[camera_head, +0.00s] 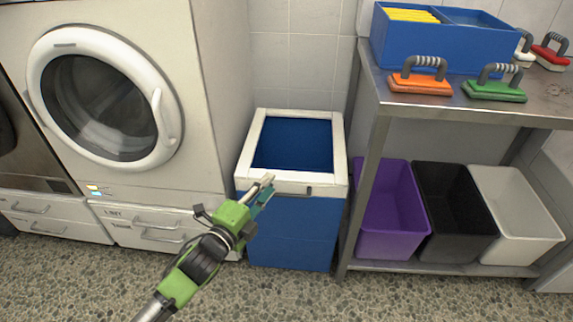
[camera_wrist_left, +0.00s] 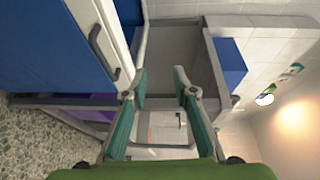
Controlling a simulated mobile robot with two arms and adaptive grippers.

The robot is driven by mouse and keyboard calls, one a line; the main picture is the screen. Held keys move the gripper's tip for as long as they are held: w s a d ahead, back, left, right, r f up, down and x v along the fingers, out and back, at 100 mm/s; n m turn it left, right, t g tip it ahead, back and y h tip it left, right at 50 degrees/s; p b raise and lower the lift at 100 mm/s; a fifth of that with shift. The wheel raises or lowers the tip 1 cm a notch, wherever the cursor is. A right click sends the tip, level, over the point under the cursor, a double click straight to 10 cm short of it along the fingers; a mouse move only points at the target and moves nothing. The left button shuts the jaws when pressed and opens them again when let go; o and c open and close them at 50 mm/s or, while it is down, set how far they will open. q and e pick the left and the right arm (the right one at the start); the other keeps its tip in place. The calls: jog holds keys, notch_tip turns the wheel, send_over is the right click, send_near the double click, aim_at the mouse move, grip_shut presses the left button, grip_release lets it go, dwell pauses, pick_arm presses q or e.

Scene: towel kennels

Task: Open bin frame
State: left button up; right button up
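The blue bin (camera_head: 290,232) stands on the floor between the washer and the steel table. Its white bin frame (camera_head: 324,184) lies flat on top, around a blue opening (camera_head: 293,145). A small dark handle (camera_head: 309,190) sits on the frame's front face, right of centre. My left gripper (camera_head: 265,185) is at the front edge of the frame, left of the handle. In the left wrist view my left gripper (camera_wrist_left: 160,80) has its fingers apart with nothing between them. The white frame (camera_wrist_left: 112,22) and its dark handle (camera_wrist_left: 103,52) show beside one finger. My right gripper is out of view.
A white washer (camera_head: 200,90) stands left of the bin. A steel table (camera_head: 470,105) on the right bears a blue box (camera_head: 440,48) and several brushes. Purple (camera_head: 388,215), black (camera_head: 455,215) and white (camera_head: 515,220) tubs stand on its lower shelf. The speckled floor in front is clear.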

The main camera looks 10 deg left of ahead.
pick_arm(q)
jog(key=b+x, duration=0.2)
jog(key=x, duration=0.9)
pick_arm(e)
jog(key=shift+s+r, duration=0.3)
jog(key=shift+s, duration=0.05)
pick_arm(q)
jog(key=shift+d, duration=0.1)
grip_shut()
grip_release()
jog(key=shift+s, duration=0.1)
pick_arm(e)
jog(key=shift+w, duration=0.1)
pick_arm(q)
jog(key=v, duration=1.2)
